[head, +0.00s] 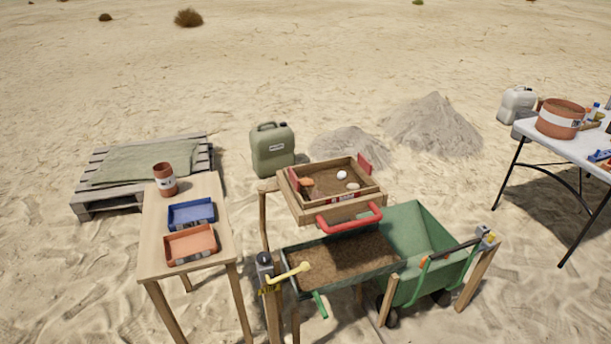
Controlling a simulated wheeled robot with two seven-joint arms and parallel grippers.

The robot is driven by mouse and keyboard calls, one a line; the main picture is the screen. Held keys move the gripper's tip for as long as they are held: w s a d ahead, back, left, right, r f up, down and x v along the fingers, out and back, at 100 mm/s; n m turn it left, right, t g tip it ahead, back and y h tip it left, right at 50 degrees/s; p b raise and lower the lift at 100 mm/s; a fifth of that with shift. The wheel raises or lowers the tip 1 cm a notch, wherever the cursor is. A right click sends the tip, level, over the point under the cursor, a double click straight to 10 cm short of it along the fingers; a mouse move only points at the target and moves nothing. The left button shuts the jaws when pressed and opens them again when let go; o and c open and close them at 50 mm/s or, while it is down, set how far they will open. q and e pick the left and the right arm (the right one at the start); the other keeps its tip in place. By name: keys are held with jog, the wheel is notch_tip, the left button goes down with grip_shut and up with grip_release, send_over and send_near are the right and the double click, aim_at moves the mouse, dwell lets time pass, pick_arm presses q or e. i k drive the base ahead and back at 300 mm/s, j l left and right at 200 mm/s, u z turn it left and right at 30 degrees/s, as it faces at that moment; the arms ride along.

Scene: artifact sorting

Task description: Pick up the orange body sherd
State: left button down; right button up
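A small orange piece (307,183), which looks like the orange body sherd, lies at the left inside a wooden sieve box (338,213). It is small here, and its exact shape is hard to tell. A white round piece (341,174) and a pale piece (353,186) lie to its right in the same box. Neither of my grippers shows in the head view.
A wooden table (158,235) at left holds a blue tray (191,214), an orange tray (190,244) and a brown pot (164,180). A soil-filled screen (345,260) and green wheelbarrow (425,235) stand below the sieve box. A white table (570,148) stands right.

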aim_at(306, 181)
jog(key=i+j+z, duration=0.15)
jog(key=i+z, duration=0.15)
jog(key=z, duration=0.2)
jog(key=i+j+z, duration=0.3)
jog(key=z, duration=0.2)
